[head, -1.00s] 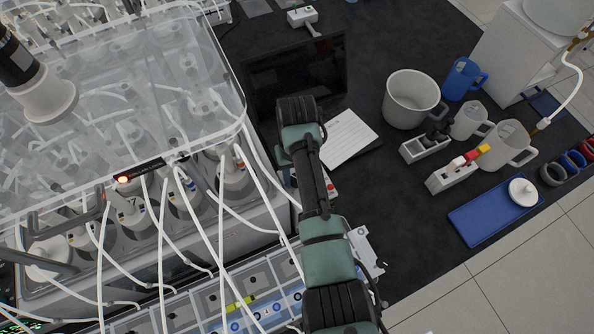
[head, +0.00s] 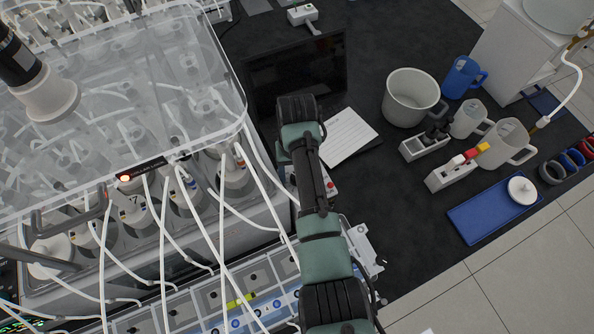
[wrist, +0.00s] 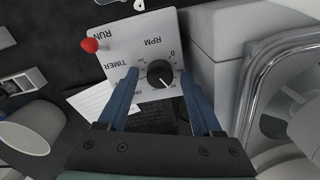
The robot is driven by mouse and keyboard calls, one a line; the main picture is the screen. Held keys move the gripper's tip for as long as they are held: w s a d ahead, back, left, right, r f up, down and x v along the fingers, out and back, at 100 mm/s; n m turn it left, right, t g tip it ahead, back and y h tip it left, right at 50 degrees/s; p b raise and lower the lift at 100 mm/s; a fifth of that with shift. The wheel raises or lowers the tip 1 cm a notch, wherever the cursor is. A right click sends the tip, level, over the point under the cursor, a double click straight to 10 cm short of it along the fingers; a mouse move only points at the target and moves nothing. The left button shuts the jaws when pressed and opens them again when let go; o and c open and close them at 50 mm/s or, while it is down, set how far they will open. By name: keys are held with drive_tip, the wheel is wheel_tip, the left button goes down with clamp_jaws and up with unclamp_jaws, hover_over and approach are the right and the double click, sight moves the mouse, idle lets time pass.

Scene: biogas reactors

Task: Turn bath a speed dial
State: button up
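The speed dial (wrist: 160,73) is a round black knob with a white pointer line, on a light grey control panel (wrist: 118,62) marked RPM, TIMER and RUN. It shows upside down in the wrist view. My gripper (wrist: 160,75) is open, with one blue finger on each side of the dial. Gaps show between the fingers and the knob, and I cannot tell how close the tips are to the panel. In the head view my arm hides the gripper and the dial.
A red knob (wrist: 90,45) stands on the panel's left side in the wrist view. In the head view the clear-lidded bath (head: 120,90) with bottles and white tubes fills the left. A dark screen (head: 297,75), white paper (head: 348,137) and jugs (head: 410,97) stand on the black bench.

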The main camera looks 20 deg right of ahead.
idle(0.3)
wheel_tip(320, 180, up, 13)
drive_tip(key=p, duration=0.1)
idle(0.4)
idle(0.5)
